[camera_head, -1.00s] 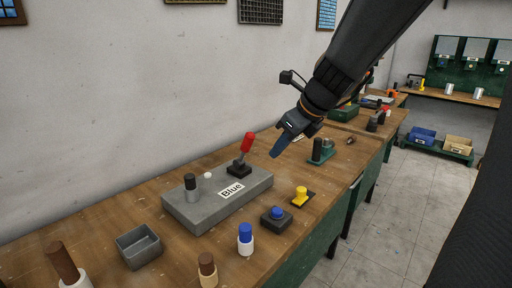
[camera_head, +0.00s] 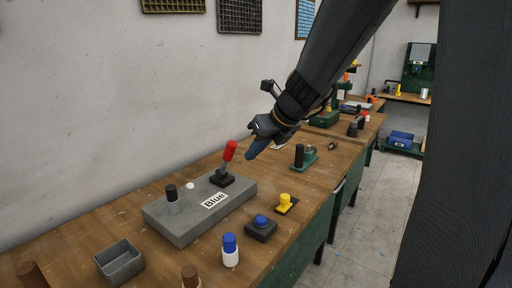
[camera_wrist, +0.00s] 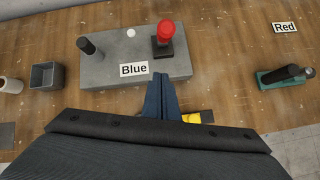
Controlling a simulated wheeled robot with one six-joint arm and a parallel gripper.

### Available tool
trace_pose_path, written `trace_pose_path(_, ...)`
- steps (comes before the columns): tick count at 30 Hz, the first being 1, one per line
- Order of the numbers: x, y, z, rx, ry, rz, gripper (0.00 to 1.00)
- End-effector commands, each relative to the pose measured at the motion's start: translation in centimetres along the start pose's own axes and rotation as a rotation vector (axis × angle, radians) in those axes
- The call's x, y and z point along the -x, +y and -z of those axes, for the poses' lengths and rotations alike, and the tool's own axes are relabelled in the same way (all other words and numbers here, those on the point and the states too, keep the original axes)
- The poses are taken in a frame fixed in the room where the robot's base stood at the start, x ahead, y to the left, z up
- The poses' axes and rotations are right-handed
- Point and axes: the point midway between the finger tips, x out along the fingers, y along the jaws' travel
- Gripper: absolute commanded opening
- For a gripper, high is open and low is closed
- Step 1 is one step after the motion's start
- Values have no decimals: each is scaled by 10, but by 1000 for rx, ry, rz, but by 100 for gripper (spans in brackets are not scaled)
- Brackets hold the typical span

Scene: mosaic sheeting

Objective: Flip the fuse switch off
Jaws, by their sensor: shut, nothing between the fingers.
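A red-handled lever switch (camera_head: 229,153) on a black base stands on a grey block (camera_head: 178,229) labelled "Blue". It also shows in the wrist view (camera_wrist: 165,34), near the block's right end. The red handle is raised and leans to the right in the head view. My gripper (camera_head: 249,156) is shut and empty, pointing down just right of the red handle, apart from it. In the wrist view my fingers (camera_wrist: 160,77) lie just below the lever's base, by the block's front edge. A green device with a black handle (camera_wrist: 289,74) sits right, near a "Red" label (camera_wrist: 284,28).
A black knob (camera_head: 172,193) and white button (camera_head: 190,186) share the block. A blue button box (camera_head: 261,229), yellow switch (camera_head: 286,203), blue-topped cylinder (camera_head: 230,250) and grey bin (camera_head: 120,262) stand on the bench. A wall runs behind.

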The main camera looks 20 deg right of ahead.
Motion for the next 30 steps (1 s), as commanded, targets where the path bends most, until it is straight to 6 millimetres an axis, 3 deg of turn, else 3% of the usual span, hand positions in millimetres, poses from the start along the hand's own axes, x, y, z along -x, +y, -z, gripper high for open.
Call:
trace_pose_path(9, -60, 0, -2, 0, 2, -1, 0)
trace_pose_path(16, -63, 0, -32, 1, 0, 0, 0)
trace_pose_path(30, -66, 0, -39, 0, 1, 0, 0)
